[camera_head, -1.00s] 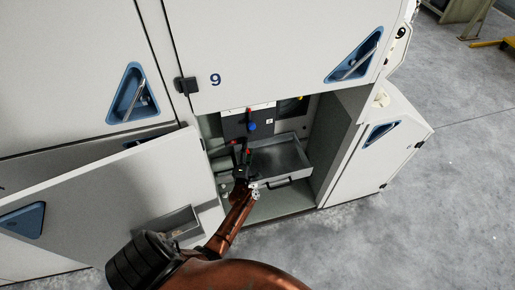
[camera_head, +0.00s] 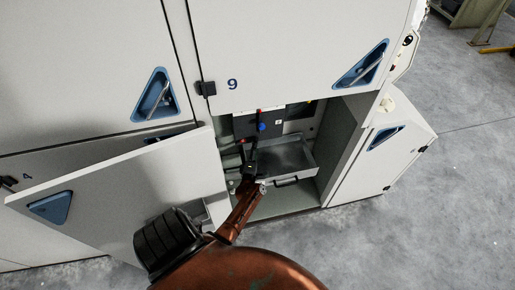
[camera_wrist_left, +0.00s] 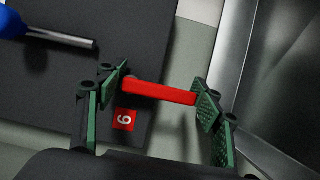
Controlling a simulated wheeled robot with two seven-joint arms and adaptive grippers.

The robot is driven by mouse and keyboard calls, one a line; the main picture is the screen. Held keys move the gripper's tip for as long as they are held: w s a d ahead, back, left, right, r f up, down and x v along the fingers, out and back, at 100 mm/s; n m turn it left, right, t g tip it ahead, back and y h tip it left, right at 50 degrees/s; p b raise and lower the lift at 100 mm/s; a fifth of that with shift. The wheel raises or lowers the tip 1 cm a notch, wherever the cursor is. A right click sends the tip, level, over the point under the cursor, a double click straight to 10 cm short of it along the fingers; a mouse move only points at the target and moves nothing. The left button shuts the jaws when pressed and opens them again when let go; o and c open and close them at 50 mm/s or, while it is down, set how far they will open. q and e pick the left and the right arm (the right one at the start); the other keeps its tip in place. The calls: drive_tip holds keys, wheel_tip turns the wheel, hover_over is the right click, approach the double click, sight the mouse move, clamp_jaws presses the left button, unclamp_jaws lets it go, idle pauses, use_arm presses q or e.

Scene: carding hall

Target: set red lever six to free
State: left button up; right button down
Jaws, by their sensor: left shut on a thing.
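In the left wrist view a red lever (camera_wrist_left: 160,92) lies between the two green-padded fingers of my left gripper (camera_wrist_left: 163,91), which is shut on it. A red tag (camera_wrist_left: 124,119) with a white digit, a 6 or a 9 from this angle, sits on the dark panel (camera_wrist_left: 60,95) just below the lever. In the head view my left gripper (camera_head: 248,158) is inside the open cabinet, in front of the dark panel, and hides the gripped lever there. My right gripper is not in view.
A blue knob (camera_head: 262,127) with a grey shaft is on the panel. A metal tray (camera_head: 300,172) stands right of my gripper. An open door (camera_head: 125,185) hangs at left, close to my arm. Another door (camera_head: 385,160) is at right. The floor (camera_head: 450,200) at right is clear.

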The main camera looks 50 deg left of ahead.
use_arm(q)
drive_tip(key=shift+s+d+f, duration=0.15)
drive_tip(key=shift+d+f, duration=0.15)
drive_tip(key=shift+f, duration=0.2)
drive_tip(key=o, duration=1.7)
drive_tip(key=shift+a+r, duration=0.1)
drive_tip(key=shift+c, duration=0.2)
drive_tip(key=shift+a+r, duration=0.1)
drive_tip(key=shift+r, duration=0.05)
drive_tip(key=v, duration=0.7)
drive_tip(key=shift+s, duration=0.2)
